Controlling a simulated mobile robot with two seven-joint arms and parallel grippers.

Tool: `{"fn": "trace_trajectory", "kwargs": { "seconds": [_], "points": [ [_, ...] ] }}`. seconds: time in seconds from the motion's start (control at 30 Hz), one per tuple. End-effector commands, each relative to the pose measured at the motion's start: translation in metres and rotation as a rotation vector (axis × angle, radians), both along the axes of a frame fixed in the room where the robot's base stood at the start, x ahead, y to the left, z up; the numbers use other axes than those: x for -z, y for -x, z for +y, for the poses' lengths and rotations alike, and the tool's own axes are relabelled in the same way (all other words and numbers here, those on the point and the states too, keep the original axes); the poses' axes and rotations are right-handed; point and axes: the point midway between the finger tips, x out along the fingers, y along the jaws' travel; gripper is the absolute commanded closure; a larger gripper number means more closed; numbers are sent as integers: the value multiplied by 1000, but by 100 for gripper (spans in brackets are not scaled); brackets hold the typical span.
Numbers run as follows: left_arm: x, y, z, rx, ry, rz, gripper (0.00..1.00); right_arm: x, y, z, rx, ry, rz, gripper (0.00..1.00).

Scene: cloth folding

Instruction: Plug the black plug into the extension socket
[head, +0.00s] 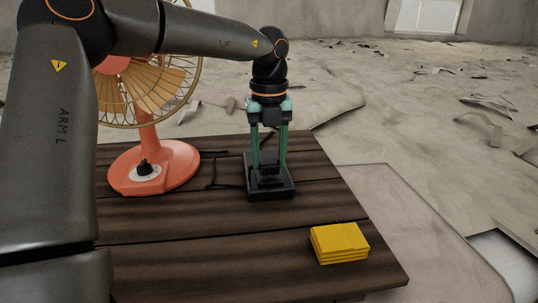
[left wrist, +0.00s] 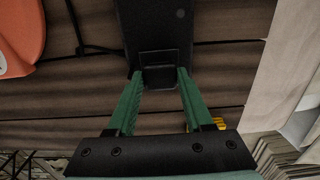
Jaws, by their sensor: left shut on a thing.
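The black extension socket (head: 285,188) lies on the wooden table, below my left gripper. It shows as a long dark slab at the top of the left wrist view (left wrist: 155,22). My left gripper (head: 269,163) points straight down with its green fingers on either side of the black plug (left wrist: 159,77), shut on it. The plug is at the near end of the socket in the left wrist view. Black on black, I cannot tell whether it is seated or just above. My right gripper is not in view.
An orange fan (head: 155,170) stands on the table (head: 200,235) to the left, with a black cable (head: 213,172) between it and the socket. A yellow stack (head: 340,243) lies near the table's right edge. The front middle of the table is clear.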

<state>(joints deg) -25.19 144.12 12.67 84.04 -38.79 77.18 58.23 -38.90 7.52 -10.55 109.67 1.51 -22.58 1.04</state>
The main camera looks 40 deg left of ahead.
Motion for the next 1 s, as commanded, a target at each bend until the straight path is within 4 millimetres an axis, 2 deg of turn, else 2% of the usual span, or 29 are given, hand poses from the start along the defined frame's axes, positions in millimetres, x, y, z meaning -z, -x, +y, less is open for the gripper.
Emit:
{"fn": "trace_trajectory", "kwargs": {
  "seconds": [0.57, 0.6, 0.9, 1.0],
  "points": [
    [12, 0, 0, 0, -1, 1, 97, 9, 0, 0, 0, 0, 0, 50],
    [12, 0, 0, 0, -1, 1, 46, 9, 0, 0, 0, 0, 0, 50],
    [12, 0, 0, 0, -1, 1, 14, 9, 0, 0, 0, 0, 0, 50],
    [12, 0, 0, 0, -1, 1, 14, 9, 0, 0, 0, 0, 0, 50]
  ]
}}
